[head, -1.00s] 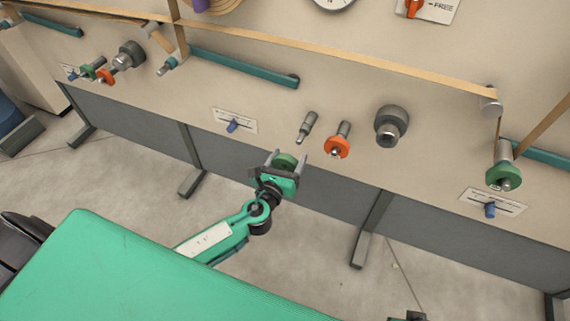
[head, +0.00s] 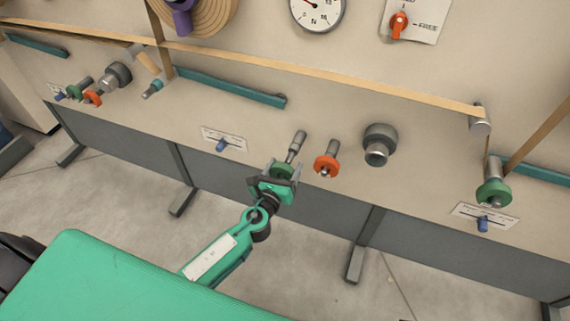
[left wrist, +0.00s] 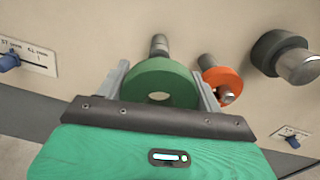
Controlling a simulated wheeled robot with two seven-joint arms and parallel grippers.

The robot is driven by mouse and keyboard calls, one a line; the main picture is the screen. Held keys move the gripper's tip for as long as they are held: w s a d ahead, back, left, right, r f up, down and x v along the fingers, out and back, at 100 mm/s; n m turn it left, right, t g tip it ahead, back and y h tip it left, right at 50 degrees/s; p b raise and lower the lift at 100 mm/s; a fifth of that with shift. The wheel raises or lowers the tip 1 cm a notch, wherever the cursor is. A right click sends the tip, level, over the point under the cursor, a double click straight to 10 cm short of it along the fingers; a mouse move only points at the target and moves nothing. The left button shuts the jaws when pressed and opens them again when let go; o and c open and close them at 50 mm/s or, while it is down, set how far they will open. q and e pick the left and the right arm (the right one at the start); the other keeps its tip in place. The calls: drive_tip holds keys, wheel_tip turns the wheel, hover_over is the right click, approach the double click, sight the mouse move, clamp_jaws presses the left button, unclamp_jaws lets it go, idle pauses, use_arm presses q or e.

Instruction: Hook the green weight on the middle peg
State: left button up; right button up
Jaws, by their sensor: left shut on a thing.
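The green weight (head: 283,171) is a thick ring held between the two fingers of my left gripper (head: 283,168). In the left wrist view the green weight (left wrist: 160,72) faces me with its hole visible, and the fingers close on its left and right sides. A bare grey peg (head: 297,143) sticks out of the panel just above and beyond the weight. In the left wrist view this peg (left wrist: 159,44) rises behind the weight's top edge; the weight is not around it. Whether they touch cannot be told. My right gripper is not in view.
Right of the bare peg, an orange ring (head: 326,166) hangs on a peg, then a dark grey weight (head: 380,140). Another green weight (head: 493,193) hangs under the band at right. A blue slider (head: 221,144) is at left. Open floor lies below the panel.

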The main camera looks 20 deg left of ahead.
sight(292, 151)
use_arm(q)
drive_tip(key=shift+w+r, duration=0.1)
drive_tip(key=shift+w, duration=1)
drive_tip(key=shift+w+d+b, duration=0.1)
drive_tip(key=shift+w+b, duration=0.25)
drive_tip(key=shift+w, duration=1.6)
drive_tip(key=shift+w+f, duration=0.2)
drive_tip(key=shift+w, duration=0.4)
drive_tip(key=o, duration=1.8)
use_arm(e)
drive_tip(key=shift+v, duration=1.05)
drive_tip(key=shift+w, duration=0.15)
